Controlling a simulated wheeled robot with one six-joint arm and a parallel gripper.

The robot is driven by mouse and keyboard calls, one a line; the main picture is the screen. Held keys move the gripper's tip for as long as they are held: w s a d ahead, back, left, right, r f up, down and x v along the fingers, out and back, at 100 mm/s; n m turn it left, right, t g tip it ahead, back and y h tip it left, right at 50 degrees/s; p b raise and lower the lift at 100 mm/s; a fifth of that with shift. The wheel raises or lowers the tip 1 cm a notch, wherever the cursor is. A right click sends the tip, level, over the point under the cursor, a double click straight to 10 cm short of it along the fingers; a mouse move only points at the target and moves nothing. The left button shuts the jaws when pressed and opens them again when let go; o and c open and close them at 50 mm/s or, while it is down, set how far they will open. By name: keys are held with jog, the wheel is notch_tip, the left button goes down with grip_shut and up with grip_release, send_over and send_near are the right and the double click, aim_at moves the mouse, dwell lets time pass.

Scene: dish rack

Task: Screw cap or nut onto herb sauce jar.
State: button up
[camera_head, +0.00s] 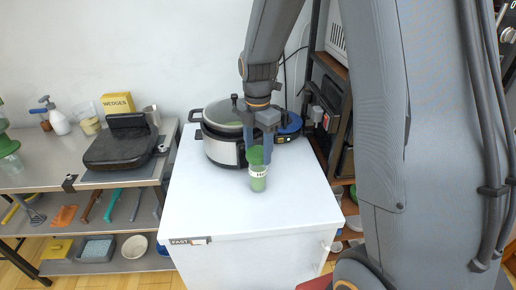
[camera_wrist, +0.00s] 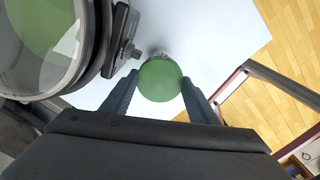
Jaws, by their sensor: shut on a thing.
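My gripper (camera_head: 260,147) points down over the white worktop and is shut on a green cap (camera_head: 256,156). In the wrist view the round green cap (camera_wrist: 161,82) sits between my two fingers. The herb sauce jar (camera_head: 258,180), a small clear jar with green contents and a white label, stands upright on the worktop directly below the cap. The cap looks at or just above the jar's mouth; I cannot tell whether they touch. In the wrist view the cap hides most of the jar, and only a bit of its rim (camera_wrist: 160,55) shows beyond it.
A multicooker (camera_head: 222,150) with a lid stands close behind and left of the jar. A blue round item (camera_head: 289,123) lies behind on the right. A dark shelf rack stands right. The worktop's front (camera_head: 235,218) is clear. A metal table with a black grill (camera_head: 122,148) stands left.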

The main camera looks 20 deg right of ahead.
jog(key=shift+f+b, duration=0.5)
jog(key=shift+f, duration=0.6)
dwell(0.7)
jog(key=m+p, duration=0.1)
jog(key=m, duration=0.3)
jog(key=shift+m+p, duration=0.3)
jog(key=shift+p, duration=0.1)
jog(key=shift+m+p, duration=0.3)
jog(key=shift+m, duration=0.4)
jog(key=m, duration=0.3)
jog(key=shift+p, duration=0.4)
jog(key=shift+f, duration=0.1)
jog(key=shift+m, duration=0.3)
